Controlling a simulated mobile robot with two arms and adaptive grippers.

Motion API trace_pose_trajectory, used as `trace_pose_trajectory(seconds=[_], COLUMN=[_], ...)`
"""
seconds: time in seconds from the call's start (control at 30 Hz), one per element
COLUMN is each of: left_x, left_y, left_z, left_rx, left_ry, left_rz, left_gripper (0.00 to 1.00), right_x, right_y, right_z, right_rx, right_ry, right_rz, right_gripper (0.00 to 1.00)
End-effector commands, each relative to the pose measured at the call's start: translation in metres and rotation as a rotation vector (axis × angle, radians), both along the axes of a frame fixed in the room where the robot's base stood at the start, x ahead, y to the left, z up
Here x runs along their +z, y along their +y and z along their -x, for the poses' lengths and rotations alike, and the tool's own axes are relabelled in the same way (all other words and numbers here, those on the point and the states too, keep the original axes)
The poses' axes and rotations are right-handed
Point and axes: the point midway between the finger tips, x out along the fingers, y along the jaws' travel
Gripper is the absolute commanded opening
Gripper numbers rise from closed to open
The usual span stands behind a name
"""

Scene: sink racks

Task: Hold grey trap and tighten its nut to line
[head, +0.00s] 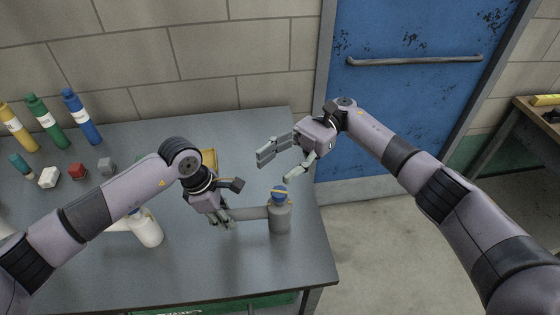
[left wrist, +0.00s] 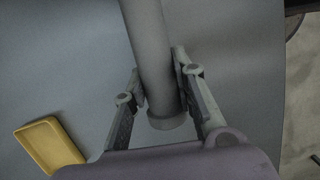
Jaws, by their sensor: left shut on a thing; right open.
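The grey trap (head: 280,220) stands upright near the right end of the table, with a blue nut (head: 280,197) on top. A yellowish mark shows at the nut, too small to read. A grey side pipe runs left from the trap. My left gripper (head: 229,219) is shut on this pipe; in the left wrist view the pipe (left wrist: 154,60) lies between its two fingers (left wrist: 158,90). My right gripper (head: 266,174) is open and empty, a little above the nut, apart from it. Part of the side pipe is hidden by the left gripper.
A white trap (head: 147,230) stands left of my left gripper, partly behind my arm. A yellow tray (head: 209,158) lies behind, also in the left wrist view (left wrist: 48,146). Yellow, green and blue bottles (head: 82,116) and small blocks (head: 77,171) stand at the left. A blue door (head: 400,90) is behind.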

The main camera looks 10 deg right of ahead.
Motion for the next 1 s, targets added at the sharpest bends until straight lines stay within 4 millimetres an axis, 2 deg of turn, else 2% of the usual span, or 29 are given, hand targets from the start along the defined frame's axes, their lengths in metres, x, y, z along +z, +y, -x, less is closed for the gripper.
trace_pose_trajectory(seconds=[0.17, 0.27, 0.4, 0.57, 0.67, 0.77, 1.0], left_x=[-0.002, -0.002, -0.002, -0.002, -0.002, -0.002, -0.002], left_y=[0.001, 0.001, 0.001, 0.001, 0.001, 0.001, 0.001], left_z=[0.001, 0.001, 0.001, 0.001, 0.001, 0.001, 0.001], left_rx=[-0.002, -0.002, -0.002, -0.002, -0.002, -0.002, -0.002], left_ry=[0.003, 0.003, 0.003, 0.003, 0.003, 0.003, 0.003], left_rz=[-0.004, -0.004, -0.004, -0.004, -0.004, -0.004, -0.003], left_gripper=[0.01, 0.01, 0.01, 0.01, 0.01, 0.01, 0.01], right_x=[0.002, 0.009, 0.031, 0.045, 0.04, 0.029, 0.0], right_y=[0.004, 0.015, 0.028, 0.022, 0.013, 0.008, 0.003], right_z=[0.0, -0.003, -0.016, -0.037, -0.042, -0.038, -0.007], right_rx=[-0.019, -0.073, -0.191, -0.262, -0.262, -0.251, -0.226], right_ry=[0.034, 0.139, 0.456, 0.919, 1.168, 1.377, 1.762], right_rz=[-0.018, -0.07, -0.205, -0.354, -0.409, -0.434, -0.444], right_gripper=[0.51, 0.51, 0.51, 0.51, 0.51, 0.51, 0.51])
